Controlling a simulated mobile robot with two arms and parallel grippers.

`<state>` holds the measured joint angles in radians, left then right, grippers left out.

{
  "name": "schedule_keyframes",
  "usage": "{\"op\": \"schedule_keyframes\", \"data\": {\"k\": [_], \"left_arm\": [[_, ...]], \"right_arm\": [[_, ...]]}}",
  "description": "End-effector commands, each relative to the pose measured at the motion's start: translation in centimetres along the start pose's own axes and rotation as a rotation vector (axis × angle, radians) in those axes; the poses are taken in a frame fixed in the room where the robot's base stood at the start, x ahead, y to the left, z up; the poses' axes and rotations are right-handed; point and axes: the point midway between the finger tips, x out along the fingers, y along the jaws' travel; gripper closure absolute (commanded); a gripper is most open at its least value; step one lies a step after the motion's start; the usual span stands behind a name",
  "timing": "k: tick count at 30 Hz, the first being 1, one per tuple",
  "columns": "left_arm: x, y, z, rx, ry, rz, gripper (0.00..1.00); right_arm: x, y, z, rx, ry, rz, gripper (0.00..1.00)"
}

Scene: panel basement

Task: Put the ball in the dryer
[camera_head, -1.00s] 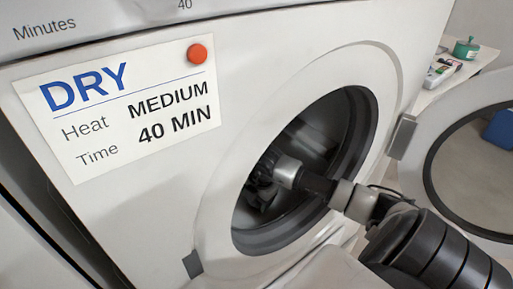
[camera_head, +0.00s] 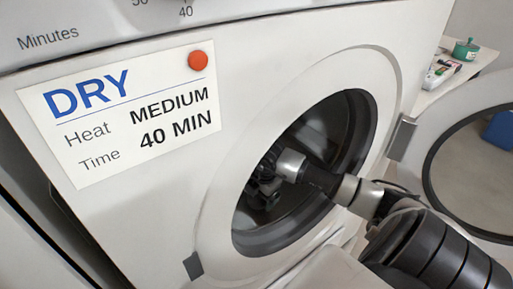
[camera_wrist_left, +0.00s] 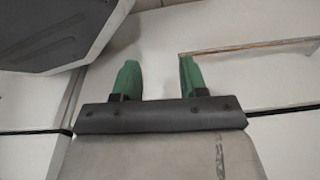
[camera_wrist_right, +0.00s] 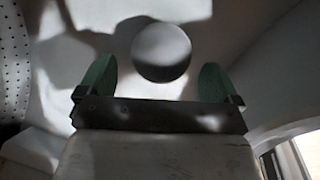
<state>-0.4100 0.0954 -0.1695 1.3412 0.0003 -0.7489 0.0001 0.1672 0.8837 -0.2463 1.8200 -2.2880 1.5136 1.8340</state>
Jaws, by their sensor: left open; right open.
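The dryer (camera_head: 240,120) is a white front-loading machine with its round door (camera_head: 418,180) swung open to the right. My right arm reaches through the opening, and my right gripper (camera_head: 262,188) is inside the dark drum (camera_head: 325,125). In the right wrist view the right gripper (camera_wrist_right: 158,80) is open, with green fingers. A pale grey ball (camera_wrist_right: 161,52) shows just beyond and between the fingertips, with a gap on each side. The ball cannot be made out in the head view. My left gripper (camera_wrist_left: 157,78) is open and empty in the left wrist view, near pale surfaces.
A card reading DRY, medium, 40 min (camera_head: 125,115) is held by a red magnet (camera_head: 198,61) on the dryer front. A shelf with a green pot (camera_head: 466,49) stands at the back right.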

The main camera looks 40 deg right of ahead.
Motion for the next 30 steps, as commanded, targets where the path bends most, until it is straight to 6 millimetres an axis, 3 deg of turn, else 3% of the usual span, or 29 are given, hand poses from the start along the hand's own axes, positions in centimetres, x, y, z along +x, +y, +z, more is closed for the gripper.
{"op": "schedule_keyframes", "data": {"k": [1,6,12,18,30], "left_arm": [[0.2,0.0,0.4,0.001,-0.004,0.000,0.57],[1.1,0.1,1.8,0.003,-0.012,0.001,0.57],[1.8,0.1,2.9,0.005,-0.018,0.002,0.57],[2.0,0.1,3.2,0.005,-0.018,0.001,0.57],[2.0,0.1,3.2,0.005,-0.019,0.002,0.57]], "right_arm": [[-1.5,0.1,0.1,-0.003,-0.001,0.002,0.06],[-5.2,0.1,0.1,-0.003,-0.002,0.001,0.06],[-8.1,0.0,0.0,-0.001,-0.001,0.001,0.06],[-9.0,0.0,0.0,0.000,0.000,-0.001,0.06],[-8.9,0.0,0.0,0.000,0.000,-0.001,0.06]]}}
